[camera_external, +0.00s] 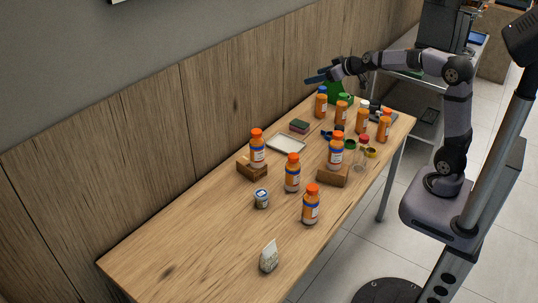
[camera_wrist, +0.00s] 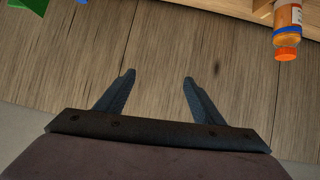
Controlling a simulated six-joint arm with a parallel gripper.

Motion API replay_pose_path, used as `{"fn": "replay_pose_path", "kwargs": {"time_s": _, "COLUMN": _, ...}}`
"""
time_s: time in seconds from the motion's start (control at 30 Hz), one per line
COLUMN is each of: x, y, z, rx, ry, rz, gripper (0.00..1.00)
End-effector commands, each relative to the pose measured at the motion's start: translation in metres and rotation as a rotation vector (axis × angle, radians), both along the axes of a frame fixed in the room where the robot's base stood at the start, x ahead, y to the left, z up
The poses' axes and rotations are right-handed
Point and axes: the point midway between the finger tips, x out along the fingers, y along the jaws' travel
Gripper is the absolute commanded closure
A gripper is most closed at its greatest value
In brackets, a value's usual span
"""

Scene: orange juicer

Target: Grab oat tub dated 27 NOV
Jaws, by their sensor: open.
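A small tub (camera_external: 261,199) with a pale lid and a blue-marked label stands upright at the middle of the table, left of several orange-capped bottles. Its date and contents are too small to read, so I cannot tell whether it is the oat tub dated 27 NOV. My gripper (camera_external: 317,77) is high above the far end of the table, near the wall and far from the tub. In the wrist view my gripper (camera_wrist: 158,82) is open, with nothing between its fingers. The tub is not visible in the wrist view.
Orange bottles (camera_external: 292,173) stand around the table (camera_external: 180,250), some on wooden blocks (camera_external: 333,177). A white tray (camera_external: 286,143), a small bag (camera_external: 268,257) and a green object (camera_external: 340,95) are also there. One bottle (camera_wrist: 288,30) shows in the wrist view. The table's near left is clear.

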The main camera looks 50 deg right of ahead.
Motion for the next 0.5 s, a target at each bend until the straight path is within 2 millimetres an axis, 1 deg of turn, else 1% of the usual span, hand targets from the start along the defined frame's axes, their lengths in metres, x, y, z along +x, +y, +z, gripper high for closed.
{"fn": "replay_pose_path", "kwargs": {"time_s": 0.03, "x": 0.011, "y": -0.014, "z": 0.013, "rx": -0.063, "ry": -0.064, "rz": -0.004, "gripper": 0.38}}
{"fn": "replay_pose_path", "kwargs": {"time_s": 0.1, "x": 0.024, "y": -0.029, "z": 0.039, "rx": -0.159, "ry": -0.143, "rz": -0.006, "gripper": 0.38}}
{"fn": "replay_pose_path", "kwargs": {"time_s": 0.2, "x": 0.038, "y": -0.042, "z": 0.069, "rx": -0.301, "ry": -0.231, "rz": 0.003, "gripper": 0.38}}
{"fn": "replay_pose_path", "kwargs": {"time_s": 0.23, "x": 0.042, "y": -0.041, "z": 0.076, "rx": -0.346, "ry": -0.249, "rz": 0.018, "gripper": 0.38}}
{"fn": "replay_pose_path", "kwargs": {"time_s": 0.27, "x": 0.047, "y": -0.036, "z": 0.080, "rx": -0.389, "ry": -0.261, "rz": 0.038, "gripper": 0.38}}
{"fn": "replay_pose_path", "kwargs": {"time_s": 0.3, "x": 0.053, "y": -0.025, "z": 0.080, "rx": -0.446, "ry": -0.266, "rz": 0.078, "gripper": 0.38}}
{"fn": "replay_pose_path", "kwargs": {"time_s": 0.37, "x": 0.060, "y": 0.000, "z": 0.073, "rx": -0.512, "ry": -0.250, "rz": 0.157, "gripper": 0.38}}
{"fn": "replay_pose_path", "kwargs": {"time_s": 0.4, "x": 0.064, "y": 0.017, "z": 0.066, "rx": -0.544, "ry": -0.233, "rz": 0.209, "gripper": 0.38}}
{"fn": "replay_pose_path", "kwargs": {"time_s": 0.47, "x": 0.067, "y": 0.044, "z": 0.050, "rx": -0.589, "ry": -0.200, "rz": 0.290, "gripper": 0.38}}
{"fn": "replay_pose_path", "kwargs": {"time_s": 0.5, "x": 0.068, "y": 0.063, "z": 0.039, "rx": -0.619, "ry": -0.173, "rz": 0.346, "gripper": 0.38}}
